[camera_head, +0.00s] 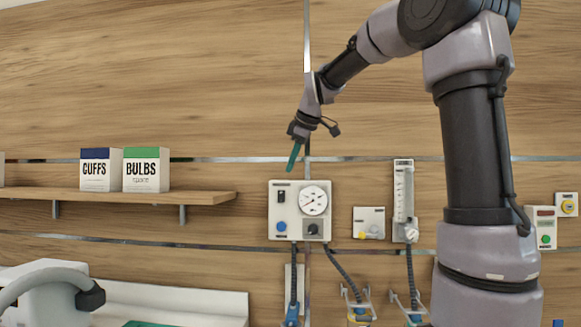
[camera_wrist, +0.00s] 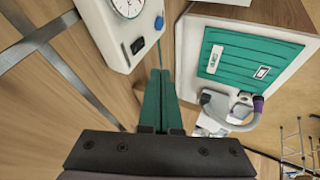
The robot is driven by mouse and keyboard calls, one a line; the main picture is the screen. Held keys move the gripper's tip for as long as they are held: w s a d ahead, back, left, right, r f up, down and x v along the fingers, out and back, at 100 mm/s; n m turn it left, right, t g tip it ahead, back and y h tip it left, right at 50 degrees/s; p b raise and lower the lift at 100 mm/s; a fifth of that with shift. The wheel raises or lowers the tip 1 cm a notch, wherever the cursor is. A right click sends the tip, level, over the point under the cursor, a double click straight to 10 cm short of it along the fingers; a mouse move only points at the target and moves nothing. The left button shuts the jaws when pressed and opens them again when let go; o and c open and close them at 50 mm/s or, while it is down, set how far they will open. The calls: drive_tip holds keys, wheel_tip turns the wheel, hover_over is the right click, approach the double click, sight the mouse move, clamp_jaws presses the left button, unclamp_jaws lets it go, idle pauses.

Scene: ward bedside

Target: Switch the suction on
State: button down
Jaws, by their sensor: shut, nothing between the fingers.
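The suction panel (camera_head: 297,233) is a white wall box with a round gauge (camera_head: 314,200), a black rocker switch (camera_head: 281,196), a blue button (camera_head: 281,226) and a dark knob (camera_head: 312,230). My gripper (camera_head: 292,168) is shut and empty, its teal fingers pointing down just above the panel's top edge. In the wrist view the shut fingers (camera_wrist: 160,72) end short of the panel (camera_wrist: 107,43), apart from the rocker switch (camera_wrist: 137,46) and blue button (camera_wrist: 159,23). The rocker's position is too small to tell.
A flowmeter (camera_head: 403,195), a small outlet plate (camera_head: 369,223) and a box with red and green parts (camera_head: 543,228) are to the right. A shelf (camera_head: 215,197) at left holds a cuffs box (camera_head: 96,171) and a bulbs box (camera_head: 142,171). Hoses hang below the panel.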

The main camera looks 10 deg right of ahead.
sight(283, 194)
drive_tip(key=shift+s+f, duration=0.15)
drive_tip(key=shift+f, duration=0.4)
drive_tip(key=shift+a+f, duration=0.1)
drive_tip(key=x, duration=0.3)
drive_tip(key=w+d+x, duration=0.1)
drive_tip(key=x, duration=0.3)
drive_tip(key=w+r+x, duration=0.1)
drive_tip(key=x, duration=0.3)
drive_tip(key=shift+w+d+f, duration=0.1)
drive_tip(key=shift+d+f, duration=0.05)
drive_tip(key=shift+f, duration=0.1)
drive_tip(key=shift+w+d, duration=0.1)
drive_tip(key=shift+w, duration=0.4)
